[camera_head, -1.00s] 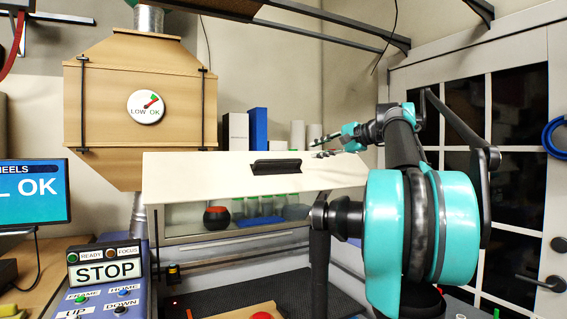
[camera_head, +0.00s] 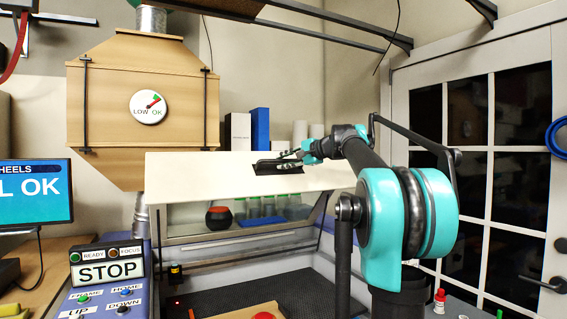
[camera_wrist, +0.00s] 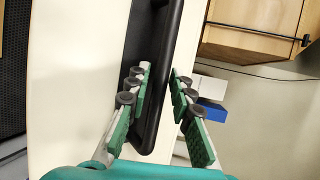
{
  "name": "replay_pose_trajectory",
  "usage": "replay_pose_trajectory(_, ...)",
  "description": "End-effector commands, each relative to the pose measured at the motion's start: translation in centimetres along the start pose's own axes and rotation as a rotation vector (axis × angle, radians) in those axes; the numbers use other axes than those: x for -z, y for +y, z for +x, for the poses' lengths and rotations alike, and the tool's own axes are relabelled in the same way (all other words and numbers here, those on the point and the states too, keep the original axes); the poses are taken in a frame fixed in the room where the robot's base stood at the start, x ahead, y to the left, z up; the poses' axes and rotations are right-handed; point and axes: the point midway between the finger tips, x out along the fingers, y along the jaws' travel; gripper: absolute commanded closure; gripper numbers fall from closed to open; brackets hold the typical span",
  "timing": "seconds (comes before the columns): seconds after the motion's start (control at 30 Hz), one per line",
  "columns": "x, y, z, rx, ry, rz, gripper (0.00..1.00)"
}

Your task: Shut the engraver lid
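The engraver lid (camera_head: 210,180) is a pale panel, raised over the open engraver bed (camera_head: 215,292). Its black handle (camera_head: 279,166) sits near the top edge, and in the wrist view the handle (camera_wrist: 158,75) runs lengthwise between my fingers. My gripper (camera_head: 290,158) is at the handle in the head view. In the wrist view my gripper (camera_wrist: 160,85) has its green-padded fingers apart on either side of the handle bar, with a gap visible on the right side. The left finger is close to the bar; contact cannot be told.
A STOP control panel (camera_head: 105,272) stands left of the engraver. A wooden fume box (camera_head: 140,110) hangs on the wall behind. A red object (camera_head: 264,315) sits at the bed's front.

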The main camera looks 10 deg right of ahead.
Motion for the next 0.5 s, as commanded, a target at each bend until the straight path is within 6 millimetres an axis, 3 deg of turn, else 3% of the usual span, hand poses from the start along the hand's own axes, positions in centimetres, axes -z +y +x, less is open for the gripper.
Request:
replay_pose_trajectory(0.33, 0.03, 0.01, 0.36, 0.0, 0.001, 0.0, 0.78)
replay_pose_trajectory(0.5, 0.03, 0.01, 0.35, 0.0, 0.001, 0.0, 0.99)
